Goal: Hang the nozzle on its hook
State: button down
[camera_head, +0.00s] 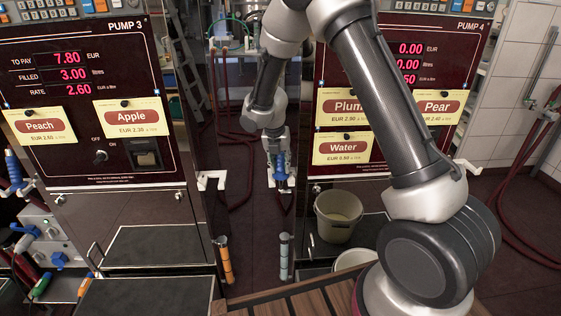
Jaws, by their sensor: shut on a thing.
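My gripper (279,162) hangs down in the gap between the two pumps, near the left edge of Pump 4. Another white hook (211,180) is at the lower right of Pump 3. The nozzle appears apart from both hooks. The fingers and nozzle are small here, so their exact contact is unclear.
Pump 3 (80,163) stands left and Pump 4 (398,160) right, partly behind my arm. A cream bucket (338,216) sits before Pump 4. More hoses hang at the far right and behind the gap.

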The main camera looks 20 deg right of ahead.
jog(key=c, duration=1)
grip_release()
jog(key=shift+f, duration=0.1)
jog(key=v, duration=1.2)
jog(key=s+d+r+m+t, duration=0.1)
jog(key=s+d+r+m, duration=0.4)
jog(key=s+m, duration=0.5)
jog(key=s+d+r+m+y, duration=0.1)
jog(key=s+d+r+m, duration=0.4)
jog(key=s+m, duration=0.5)
jog(key=s+d+r+m+t+y, duration=0.1)
jog(key=s+d+r+m, duration=0.4)
jog(key=s+m, duration=0.6)
jog(key=shift+s+d+r+t, duration=0.15)
jog(key=shift+s+d+r, duration=0.1)
jog(key=shift+s, duration=0.3)
jog(key=shift+s+d+r+t, duration=0.15)
jog(key=shift+s+d, duration=0.1)
jog(key=shift+s, duration=0.3)
